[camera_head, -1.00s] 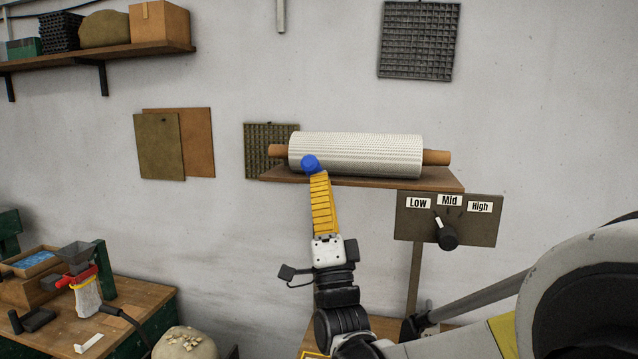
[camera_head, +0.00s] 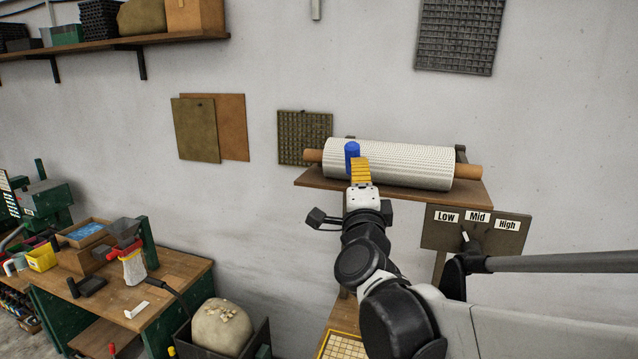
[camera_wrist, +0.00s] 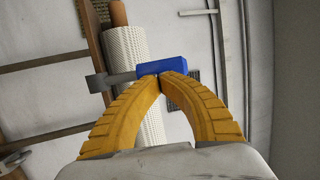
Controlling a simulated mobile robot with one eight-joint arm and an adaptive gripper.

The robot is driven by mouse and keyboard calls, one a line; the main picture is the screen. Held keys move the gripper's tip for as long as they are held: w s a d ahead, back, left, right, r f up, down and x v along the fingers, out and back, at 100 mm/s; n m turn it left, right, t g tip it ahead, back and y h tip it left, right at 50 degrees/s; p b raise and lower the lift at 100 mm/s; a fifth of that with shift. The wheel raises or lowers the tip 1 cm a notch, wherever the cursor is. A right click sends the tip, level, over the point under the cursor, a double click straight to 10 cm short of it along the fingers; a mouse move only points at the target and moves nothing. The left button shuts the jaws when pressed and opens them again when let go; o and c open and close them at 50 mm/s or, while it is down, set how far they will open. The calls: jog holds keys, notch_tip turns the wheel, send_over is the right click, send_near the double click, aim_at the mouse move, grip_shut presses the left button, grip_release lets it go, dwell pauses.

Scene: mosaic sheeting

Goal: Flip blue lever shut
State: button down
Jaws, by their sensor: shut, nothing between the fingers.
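The blue lever (camera_head: 352,153) stands in front of the left part of a white mesh roll (camera_head: 408,163). In the wrist view the blue lever (camera_wrist: 162,67) lies across just beyond my fingertips, with a grey arm (camera_wrist: 108,81) running left from it. My gripper (camera_head: 361,162) has yellow fingers that meet at the tips, shut and empty. In the wrist view my gripper (camera_wrist: 160,77) seems to touch the lever's near side, but I cannot tell for sure. The lever's base is hidden behind my fingers in the head view.
The roll rests over a brown wall shelf (camera_head: 470,192). A panel marked Low, Mid, High (camera_head: 432,228) hangs below right, close to my arm. A cluttered workbench (camera_head: 178,272) and a bin with a sack (camera_head: 222,325) stand at lower left.

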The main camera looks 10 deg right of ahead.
jog(key=shift+w+d+r, duration=0.25)
jog(key=shift+w+d, duration=0.1)
jog(key=shift+w, duration=0.15)
jog(key=shift+w+d+r, duration=0.25)
jog(key=shift+w+d, duration=0.05)
jog(key=shift+w, duration=0.3)
